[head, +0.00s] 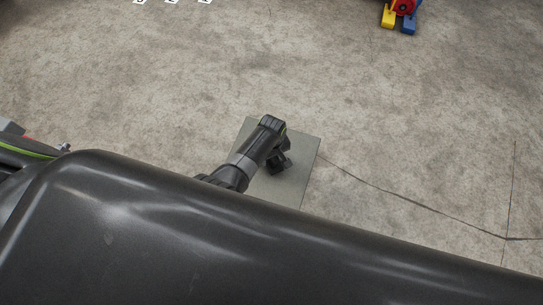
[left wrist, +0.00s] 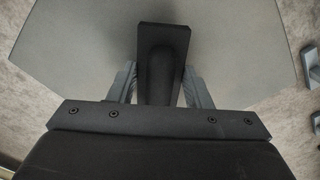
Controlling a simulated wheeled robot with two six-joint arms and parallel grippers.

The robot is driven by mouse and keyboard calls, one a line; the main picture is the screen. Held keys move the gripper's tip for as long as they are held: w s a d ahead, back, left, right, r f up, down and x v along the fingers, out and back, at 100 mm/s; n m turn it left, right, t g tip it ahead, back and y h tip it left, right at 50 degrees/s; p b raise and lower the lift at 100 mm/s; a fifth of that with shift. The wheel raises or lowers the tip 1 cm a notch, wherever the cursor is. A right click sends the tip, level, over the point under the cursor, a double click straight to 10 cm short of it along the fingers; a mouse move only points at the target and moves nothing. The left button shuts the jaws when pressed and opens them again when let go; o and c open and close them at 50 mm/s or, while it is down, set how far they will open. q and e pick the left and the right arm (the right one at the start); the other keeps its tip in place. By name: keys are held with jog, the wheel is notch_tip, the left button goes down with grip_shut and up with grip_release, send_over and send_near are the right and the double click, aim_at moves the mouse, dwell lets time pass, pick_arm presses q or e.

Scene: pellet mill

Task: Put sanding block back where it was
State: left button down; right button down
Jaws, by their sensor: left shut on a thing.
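My left gripper (head: 279,162) is over a flat grey-green surface (head: 300,172), which lies near the middle of the head view. In the left wrist view, the two grey fingers of my left gripper (left wrist: 160,88) are shut on a black, narrow-handled thing (left wrist: 163,42), which I take to be the sanding block. It reaches out past the fingertips over the grey surface (left wrist: 75,45). I cannot tell whether it touches that surface. In the head view the held thing cannot be told apart from the dark gripper. My right gripper is not in view.
Bare concrete floor (head: 400,110) with dark cracks surrounds the grey surface. A yellow, blue and red object (head: 403,12) stands far off at the top right. White markings (head: 172,2) show at the top edge. Grey parts (left wrist: 309,62) show at the wrist view's right edge.

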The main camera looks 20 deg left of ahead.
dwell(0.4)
pick_arm(q)
jog(key=shift+f+b, duration=0.45)
jog(key=shift+f, duration=0.15)
jog(key=shift+f, duration=0.15)
grip_release()
dwell(0.7)
dwell(0.4)
